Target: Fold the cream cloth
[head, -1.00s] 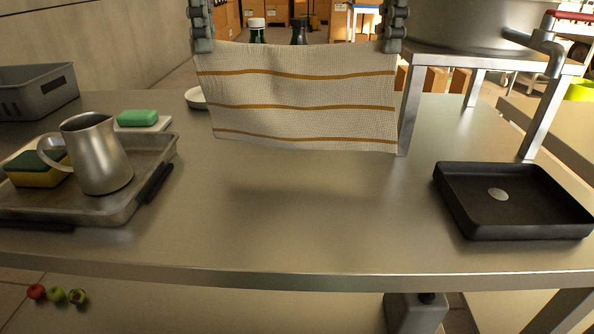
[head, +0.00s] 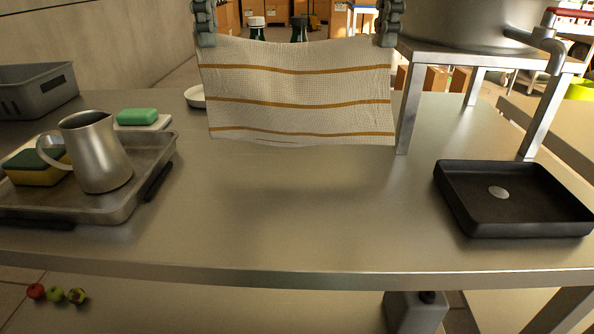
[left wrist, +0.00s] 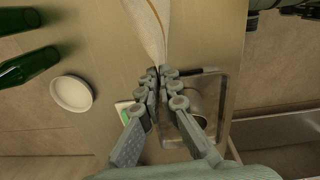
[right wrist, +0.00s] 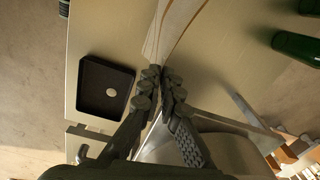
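The cream cloth (head: 300,88) with brown-orange stripes hangs in the air over the metal table, stretched between my two grippers. My left gripper (head: 206,38) is shut on its upper left corner, and my right gripper (head: 388,38) is shut on its upper right corner. The cloth's lower edge hangs clear above the table, with a shadow below it. The cloth runs up from the fingertips in the left wrist view (left wrist: 150,30) and in the right wrist view (right wrist: 172,30).
On the left, a metal tray (head: 130,205) holds a steel pitcher (head: 98,155) and a sponge (head: 35,172). A black tray (head: 510,225) lies at the right. A metal stand (head: 410,110) carries a large pot (head: 460,25). Green bottles (left wrist: 28,66) and a white dish (left wrist: 71,94) stand behind the cloth. The table's front middle is clear.

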